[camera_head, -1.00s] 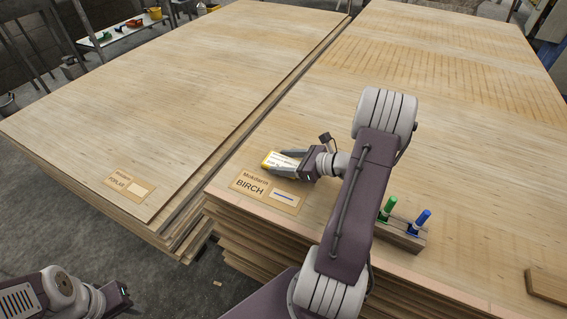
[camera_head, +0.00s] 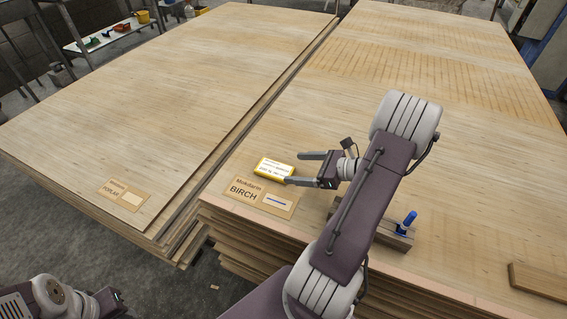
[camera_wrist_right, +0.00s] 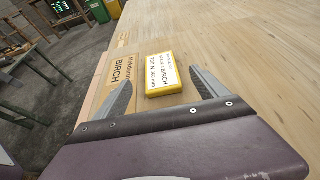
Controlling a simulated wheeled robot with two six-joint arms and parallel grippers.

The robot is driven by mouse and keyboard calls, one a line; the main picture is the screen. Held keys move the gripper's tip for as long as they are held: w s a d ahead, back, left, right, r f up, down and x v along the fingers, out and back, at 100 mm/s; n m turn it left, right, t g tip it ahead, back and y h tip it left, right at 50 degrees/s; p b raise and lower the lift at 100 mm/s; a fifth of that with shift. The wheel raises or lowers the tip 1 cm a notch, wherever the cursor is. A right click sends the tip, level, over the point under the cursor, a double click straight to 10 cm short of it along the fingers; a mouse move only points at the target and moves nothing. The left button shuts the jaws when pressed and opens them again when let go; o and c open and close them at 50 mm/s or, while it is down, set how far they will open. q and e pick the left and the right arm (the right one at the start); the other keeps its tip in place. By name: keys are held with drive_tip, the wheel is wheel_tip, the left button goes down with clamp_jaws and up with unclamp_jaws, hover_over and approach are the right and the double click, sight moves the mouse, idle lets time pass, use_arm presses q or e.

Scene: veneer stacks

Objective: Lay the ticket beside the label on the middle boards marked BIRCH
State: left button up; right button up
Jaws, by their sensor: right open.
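The yellow-edged ticket (camera_head: 274,169) lies flat on the right-hand stack of boards, just behind the label marked BIRCH (camera_head: 262,197). In the right wrist view the ticket (camera_wrist_right: 161,74) lies beside the BIRCH label (camera_wrist_right: 121,70), apart from or close to its edge. My right gripper (camera_head: 293,169) is open and empty, its fingertips just to the right of the ticket. In the wrist view its two fingers stand either side of the ticket's near end. My left gripper (camera_head: 115,302) is at the lower left, away from the boards; its jaws cannot be made out.
A wooden holder with a blue marker (camera_head: 408,222) stands right of my right arm, partly hidden by it. A wooden block (camera_head: 537,281) lies at the right front edge. The left stack carries a POPLAR label (camera_head: 124,195). The boards behind the ticket are clear.

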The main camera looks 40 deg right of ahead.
drive_tip(key=shift+v, duration=1.6)
drive_tip(key=shift+p, duration=0.3)
